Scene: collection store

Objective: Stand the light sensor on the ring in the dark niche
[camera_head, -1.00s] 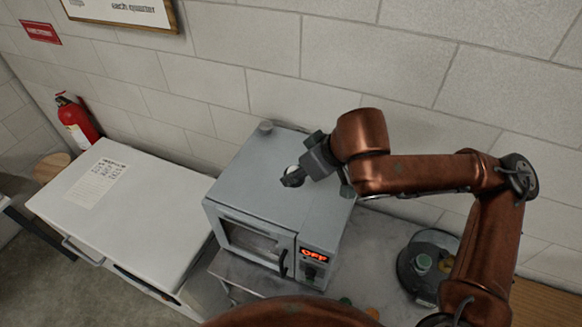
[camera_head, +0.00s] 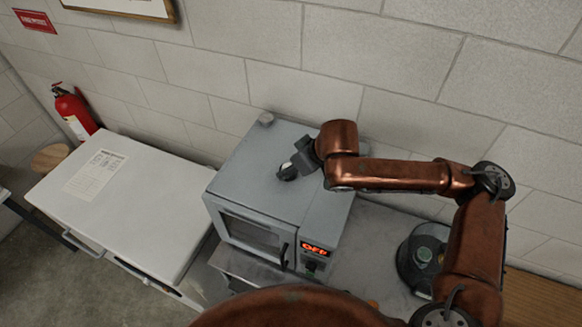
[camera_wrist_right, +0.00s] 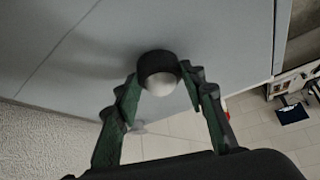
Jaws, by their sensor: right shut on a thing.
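The light sensor (camera_wrist_right: 158,76), a short dark cylinder with a pale dome, is between the fingertips of my right gripper (camera_wrist_right: 161,84) in the wrist view. The gripper is shut on it. Its dark end faces a grey surface; I cannot tell whether it touches. In the head view my right gripper (camera_head: 293,169) is over the top of the grey oven-like cabinet (camera_head: 262,185), with the dark sensor (camera_head: 287,173) at its tip. The ring and the inside of a dark niche cannot be made out. My left gripper is not in view.
The cabinet has a front window (camera_head: 250,235) and a lit "OFF" display (camera_head: 314,249). A small grey knob (camera_head: 266,119) stands at its back corner. A white chest (camera_head: 135,205) is to the left. A dark round device (camera_head: 424,256) is on the right counter.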

